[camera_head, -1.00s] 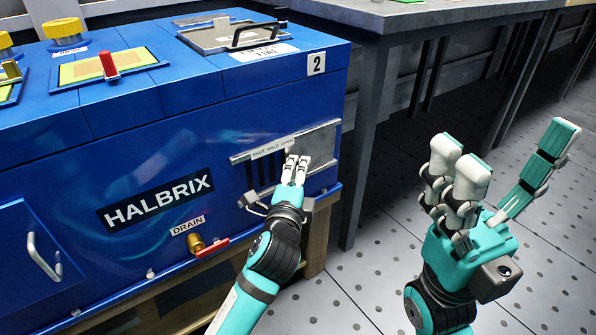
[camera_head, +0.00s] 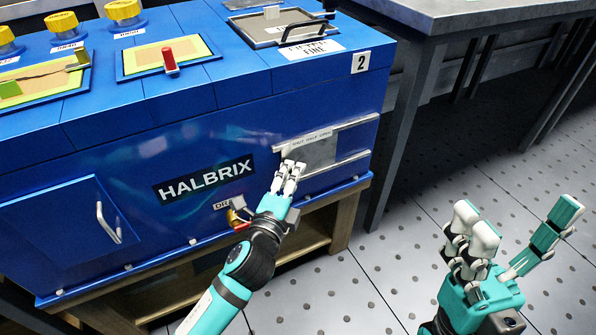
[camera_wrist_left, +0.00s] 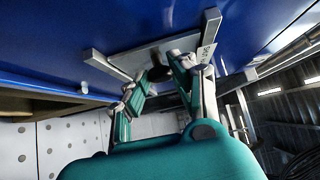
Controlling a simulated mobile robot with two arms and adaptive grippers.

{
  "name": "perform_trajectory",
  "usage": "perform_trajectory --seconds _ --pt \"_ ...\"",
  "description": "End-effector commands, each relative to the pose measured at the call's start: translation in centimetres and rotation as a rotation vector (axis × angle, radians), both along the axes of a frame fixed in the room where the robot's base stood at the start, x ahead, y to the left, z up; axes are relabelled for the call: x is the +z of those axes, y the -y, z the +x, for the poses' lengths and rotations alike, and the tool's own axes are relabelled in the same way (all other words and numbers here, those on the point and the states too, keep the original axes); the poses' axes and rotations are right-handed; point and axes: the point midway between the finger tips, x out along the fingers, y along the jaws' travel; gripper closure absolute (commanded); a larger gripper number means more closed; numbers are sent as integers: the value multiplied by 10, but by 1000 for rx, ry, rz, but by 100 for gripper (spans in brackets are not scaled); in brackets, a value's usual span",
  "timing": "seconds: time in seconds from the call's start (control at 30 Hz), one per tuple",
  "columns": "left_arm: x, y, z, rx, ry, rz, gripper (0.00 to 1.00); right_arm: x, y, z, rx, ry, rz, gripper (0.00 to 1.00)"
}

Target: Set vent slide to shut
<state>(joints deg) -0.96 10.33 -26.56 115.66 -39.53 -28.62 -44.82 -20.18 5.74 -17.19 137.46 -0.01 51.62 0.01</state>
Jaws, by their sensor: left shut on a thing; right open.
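The vent slide (camera_head: 321,154) is a grey metal plate between two rails on the front of the blue HALBRIX machine (camera_head: 130,150). It sits toward the left of the rails, with bare blue panel between the rails to its right. No dark vent slots show. A small label (camera_head: 312,138) reading shut, half, open is above it. My left gripper (camera_head: 290,168) is shut on the slide's dark knob (camera_wrist_left: 158,72), seen between the fingers in the left wrist view. My fingers hide the plate's left part. My right gripper (camera_head: 510,240) is open and empty over the floor.
The drain valve (camera_head: 236,216) is just left of my left gripper, partly hidden by it. A cabinet door with a handle (camera_head: 108,222) is at the left. A grey table (camera_head: 400,20) stands to the right. The floor around my right gripper is clear.

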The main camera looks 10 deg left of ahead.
Motion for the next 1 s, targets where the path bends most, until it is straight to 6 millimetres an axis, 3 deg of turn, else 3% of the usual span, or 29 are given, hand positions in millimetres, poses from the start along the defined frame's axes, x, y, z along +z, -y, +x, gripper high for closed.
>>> perform_trajectory --seconds 0.07,0.1,0.23,0.5,0.63,1.0 --pt "-3 -2 -1 5 -6 4 100 0 0 0 0 0 0 21" --pt "-3 -2 -1 5 -6 4 70 0 0 0 0 1 0 21" --pt "-3 -1 -1 4 -5 4 53 0 0 0 0 0 0 21" --pt "-2 -1 -1 2 -4 3 53 1 0 0 0 4 0 21" --pt "-2 -2 -11 2 -6 2 53 1 0 0 -1 4 1 21" --pt "-3 -15 -85 4 -9 1 53 1 0 0 0 2 1 21"
